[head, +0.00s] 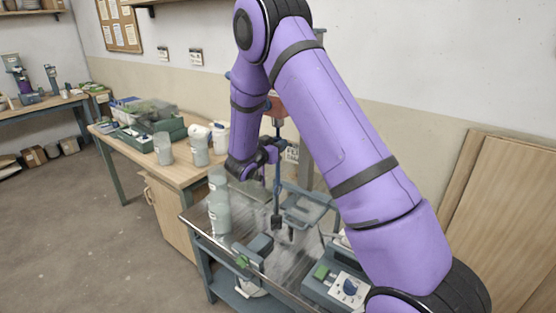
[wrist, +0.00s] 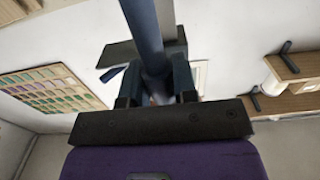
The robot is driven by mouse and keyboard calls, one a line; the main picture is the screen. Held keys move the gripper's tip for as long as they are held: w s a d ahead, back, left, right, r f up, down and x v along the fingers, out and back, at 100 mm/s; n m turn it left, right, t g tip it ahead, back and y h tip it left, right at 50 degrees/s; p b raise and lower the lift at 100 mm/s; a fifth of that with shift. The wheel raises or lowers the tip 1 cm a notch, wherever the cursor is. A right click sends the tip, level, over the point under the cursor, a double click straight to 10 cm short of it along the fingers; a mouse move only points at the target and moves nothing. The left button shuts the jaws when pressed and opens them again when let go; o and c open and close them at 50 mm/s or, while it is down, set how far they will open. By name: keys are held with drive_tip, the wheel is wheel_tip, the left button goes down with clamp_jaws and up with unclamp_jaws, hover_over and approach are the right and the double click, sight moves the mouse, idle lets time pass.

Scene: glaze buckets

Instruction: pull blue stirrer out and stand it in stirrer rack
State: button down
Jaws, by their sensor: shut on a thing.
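My gripper (head: 272,152) is shut on the blue stirrer (head: 277,178), gripping its upright shaft. In the head view the shaft hangs about vertical, with a dark paddle at its lower end above the metal-topped table. In the wrist view the blue shaft (wrist: 143,30) runs up between the fingers of my gripper (wrist: 155,88). A grey-blue frame (head: 305,208) stands on the table just right of the paddle; I cannot tell whether it is the stirrer rack. Whether the paddle touches anything below is unclear.
Pale grey-green containers (head: 219,215) stand at the table's left side. A box with a blue dial (head: 349,288) sits at its front right. A wooden bench (head: 185,174) behind holds jars and a green crate (head: 150,137). Boards (head: 510,210) lean at the right wall.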

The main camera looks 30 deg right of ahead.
drive_tip(key=shift+f, duration=0.3)
drive_tip(key=shift+a, duration=0.1)
drive_tip(key=v, duration=1)
drive_tip(key=shift+s+a, duration=0.2)
drive_tip(key=shift+a, duration=0.15)
idle(1.1)
